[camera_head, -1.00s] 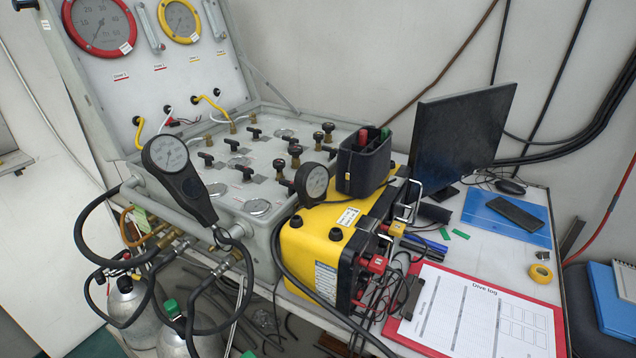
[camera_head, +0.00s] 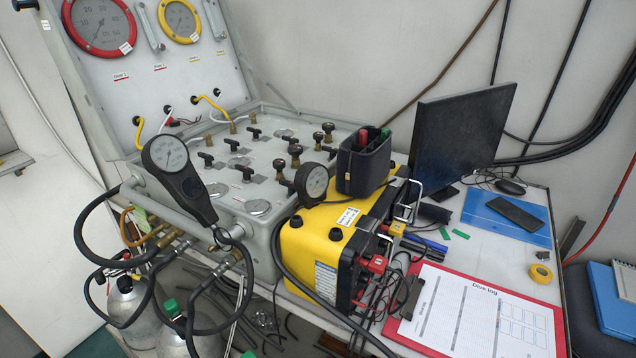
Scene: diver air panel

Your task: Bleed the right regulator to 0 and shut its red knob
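The grey air panel case (camera_head: 262,215) stands open on the table, with black valve knobs on its top face. A black handheld gauge (camera_head: 168,156) with a dark body hangs at its front left corner. A second round black gauge (camera_head: 313,182) stands at its right side, by the yellow box. Brass fittings and hoses (camera_head: 222,258) cluster below the front edge. Two gas cylinders show at lower left, one grey (camera_head: 128,305) and one with a green knob (camera_head: 171,308). I cannot make out a red regulator knob for certain. Neither of my grippers is in view.
A yellow box (camera_head: 318,245) with red and black terminals sits right of the case, under a black pen holder (camera_head: 363,165). Black hoses loop around the cylinders.

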